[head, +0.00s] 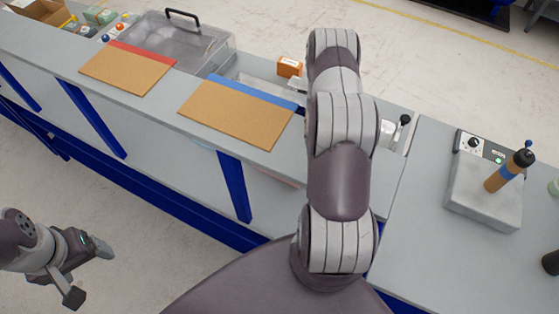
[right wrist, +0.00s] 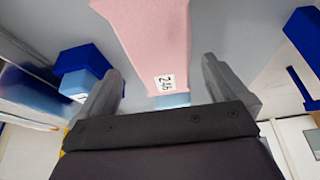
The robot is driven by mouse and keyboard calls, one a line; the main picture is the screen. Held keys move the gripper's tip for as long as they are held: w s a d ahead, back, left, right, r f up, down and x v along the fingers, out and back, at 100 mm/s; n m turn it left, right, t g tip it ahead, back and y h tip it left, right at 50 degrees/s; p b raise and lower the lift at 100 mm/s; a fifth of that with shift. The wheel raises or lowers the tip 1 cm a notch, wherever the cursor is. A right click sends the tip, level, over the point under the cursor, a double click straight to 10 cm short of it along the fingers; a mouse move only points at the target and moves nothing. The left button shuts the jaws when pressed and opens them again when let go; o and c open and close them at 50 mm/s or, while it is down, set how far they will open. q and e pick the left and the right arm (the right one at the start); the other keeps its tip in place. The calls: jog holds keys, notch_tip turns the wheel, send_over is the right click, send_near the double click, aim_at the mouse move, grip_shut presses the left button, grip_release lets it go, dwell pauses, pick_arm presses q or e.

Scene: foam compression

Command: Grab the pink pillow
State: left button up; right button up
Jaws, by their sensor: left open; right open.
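The pink pillow (right wrist: 150,38) shows in the right wrist view as a long pink block with a white number label on its near end. My right gripper (right wrist: 166,88) is open, its two grey fingers apart on either side of the pillow's labelled end. Whether the fingers are level with the pillow or short of it, I cannot tell. In the head view my arm hides the right gripper, and I cannot make out the pillow clearly. My left gripper (head: 88,272) is open and empty at the lower left, over the floor, away from the bench.
A blue block (right wrist: 82,58) sits left of the pillow in the right wrist view. On the bench are two cork boards (head: 128,72) (head: 235,115), a clear-lidded box (head: 185,45) and an orange box (head: 289,67). A grey device (head: 485,205) stands on the right table.

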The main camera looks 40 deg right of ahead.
jog(key=shift+w+a+f+p, duration=0.3)
jog(key=shift+w+f, duration=0.15)
jog(key=shift+f, duration=0.2)
jog(key=shift+w+a+f+p, duration=0.3)
jog(key=shift+w+f, duration=0.1)
jog(key=shift+f, duration=0.2)
jog(key=shift+d+f, duration=0.15)
jog(key=shift+f, duration=0.25)
jog(key=shift+s+d+f, duration=0.1)
jog(key=shift+d, duration=0.1)
jog(key=c, duration=0.4)
jog(key=shift+a, duration=0.1)
jog(key=shift+c, duration=1)
pick_arm(q)
jog(key=shift+r, duration=0.95)
pick_arm(e)
jog(key=shift+a, duration=0.1)
